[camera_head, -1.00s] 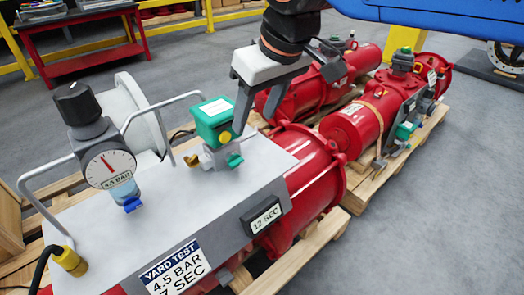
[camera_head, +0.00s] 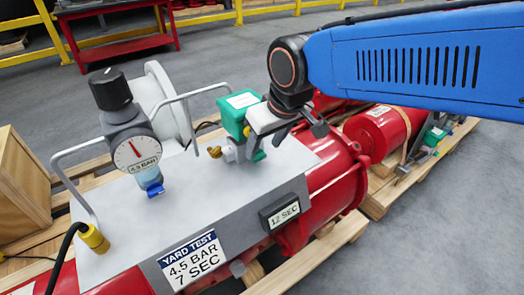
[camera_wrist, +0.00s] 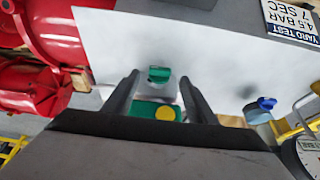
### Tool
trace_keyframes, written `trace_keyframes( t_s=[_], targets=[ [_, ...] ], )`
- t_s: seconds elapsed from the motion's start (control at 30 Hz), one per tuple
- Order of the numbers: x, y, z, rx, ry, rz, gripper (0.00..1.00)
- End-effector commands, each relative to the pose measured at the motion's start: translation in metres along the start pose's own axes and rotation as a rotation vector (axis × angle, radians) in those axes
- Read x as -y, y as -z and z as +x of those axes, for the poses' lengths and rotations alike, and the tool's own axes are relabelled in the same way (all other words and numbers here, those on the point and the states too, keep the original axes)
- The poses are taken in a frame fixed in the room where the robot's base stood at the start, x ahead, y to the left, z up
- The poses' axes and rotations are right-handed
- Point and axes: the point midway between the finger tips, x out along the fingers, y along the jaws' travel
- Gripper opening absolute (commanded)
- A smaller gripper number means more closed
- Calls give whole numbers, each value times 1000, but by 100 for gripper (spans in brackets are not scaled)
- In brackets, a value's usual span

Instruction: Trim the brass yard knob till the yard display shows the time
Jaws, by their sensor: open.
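The yard display (camera_head: 284,213) reads 12 SEC on the front of the grey panel (camera_head: 190,215). The yard test label (camera_head: 191,262) reads 4.5 BAR, 7 SEC. A small valve with a green box (camera_head: 239,110) stands on the panel. A brass-coloured knob (camera_head: 214,152) sticks out at its left; a yellow button (camera_head: 247,131) is on the box and a green knob (camera_head: 259,155) below. My gripper (camera_wrist: 158,76) is open, its fingers either side of the green knob (camera_wrist: 159,74) in the wrist view. Contact cannot be told. The brass-coloured knob is not clear there.
A gauge (camera_head: 137,153) marked 4.5 BAR, with a black knob (camera_head: 110,89) on top, stands left of the valve. Metal handles (camera_head: 165,108) rise from the panel. Red cylinders (camera_head: 378,138) lie on pallets to the right. Grey floor is clear at the lower right.

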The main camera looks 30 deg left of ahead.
Motion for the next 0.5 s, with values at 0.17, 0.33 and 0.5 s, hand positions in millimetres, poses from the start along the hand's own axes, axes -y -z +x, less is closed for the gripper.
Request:
trace_keyframes(
  t_s=[0.17,0.33,0.5],
  targets=[
    [0,0,24,2,0,0,52],
    [0,0,34,1,0,0,52],
    [0,0,36,1,0,0,52]
  ],
)
